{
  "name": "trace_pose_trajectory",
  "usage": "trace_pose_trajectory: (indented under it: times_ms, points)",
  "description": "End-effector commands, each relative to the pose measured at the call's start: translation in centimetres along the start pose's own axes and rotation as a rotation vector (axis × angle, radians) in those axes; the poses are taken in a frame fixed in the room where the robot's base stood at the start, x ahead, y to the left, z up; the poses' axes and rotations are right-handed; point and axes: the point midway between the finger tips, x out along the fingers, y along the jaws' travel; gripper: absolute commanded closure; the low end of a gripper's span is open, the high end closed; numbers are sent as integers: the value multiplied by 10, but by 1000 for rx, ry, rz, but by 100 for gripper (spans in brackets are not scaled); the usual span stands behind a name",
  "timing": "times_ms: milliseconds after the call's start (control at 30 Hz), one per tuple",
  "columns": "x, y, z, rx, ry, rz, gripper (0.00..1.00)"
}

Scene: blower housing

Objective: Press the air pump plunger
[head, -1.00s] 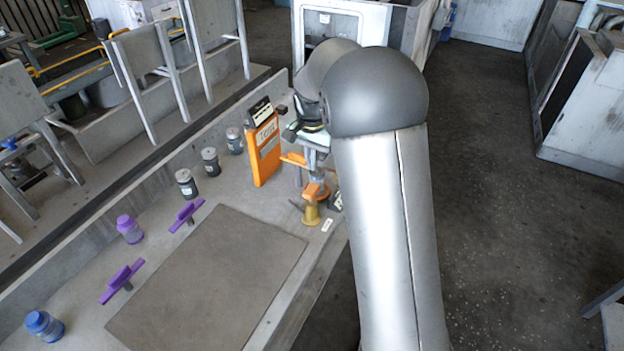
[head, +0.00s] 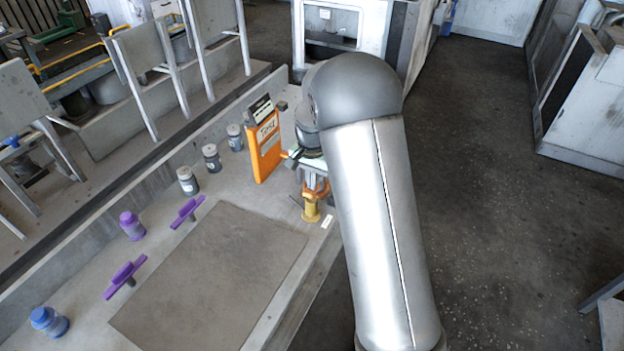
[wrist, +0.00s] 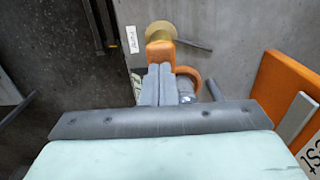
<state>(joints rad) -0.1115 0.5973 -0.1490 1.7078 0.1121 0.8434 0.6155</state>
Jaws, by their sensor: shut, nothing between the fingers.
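The air pump (head: 311,208) stands near the right edge of the bench, with a yellow base and orange upper parts. In the wrist view its yellow part (wrist: 160,31), an orange block (wrist: 161,54) and an orange curved part (wrist: 188,76) show around the fingertips. My gripper (wrist: 158,72) is shut and empty, with its fingertips right at the orange block. I cannot tell whether they touch it. In the head view my gripper (head: 313,180) is over the pump, and my arm and wrist hide part of it. The plunger cannot be clearly made out.
An orange board with lettering (head: 265,146) stands just left of the pump. Several grey jars (head: 211,158) line the wall side. Purple-handled pieces (head: 126,274), a purple-lidded jar (head: 131,226) and a blue jar (head: 48,320) stand left of a bare brown mat (head: 205,275).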

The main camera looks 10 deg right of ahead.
Motion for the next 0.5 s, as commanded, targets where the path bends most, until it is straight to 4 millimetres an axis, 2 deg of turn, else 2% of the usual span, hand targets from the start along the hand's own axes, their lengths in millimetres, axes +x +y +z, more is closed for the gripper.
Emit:
trace_pose_trajectory:
  times_ms: [33,133,500]
  points:
    - [14,0,0,0,-2,2,100]
    - [28,0,1,0,-2,2,100]
    - [30,1,1,0,-5,5,100]
